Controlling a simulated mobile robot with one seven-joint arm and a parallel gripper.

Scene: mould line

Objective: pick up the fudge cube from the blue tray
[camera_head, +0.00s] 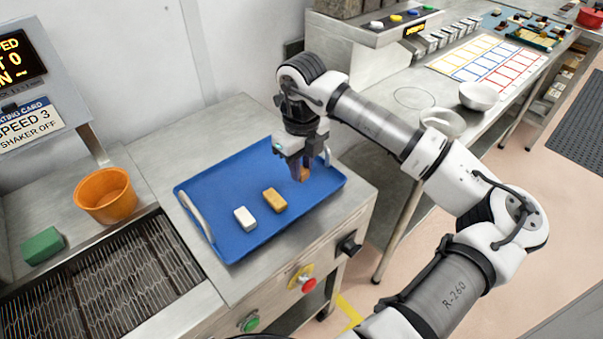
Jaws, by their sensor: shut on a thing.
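The blue tray (237,183) lies on the steel counter, with pale handles at its left and right ends. My gripper (304,166) points down over the right part of the tray. It is shut on a small brown piece, which looks like the fudge cube (304,175); the fingers hide much of it. I cannot tell whether the cube still touches the tray. A golden-brown block (275,200) and a white block (245,218) lie apart on the tray, left of the gripper.
An orange bucket (105,196) and a green block (43,246) stand left, by a wire-mesh conveyor (110,290). A control display stands at the upper left. Bowls (478,96) and a coloured grid sheet (487,65) lie on the right bench. Buttons line the counter's front.

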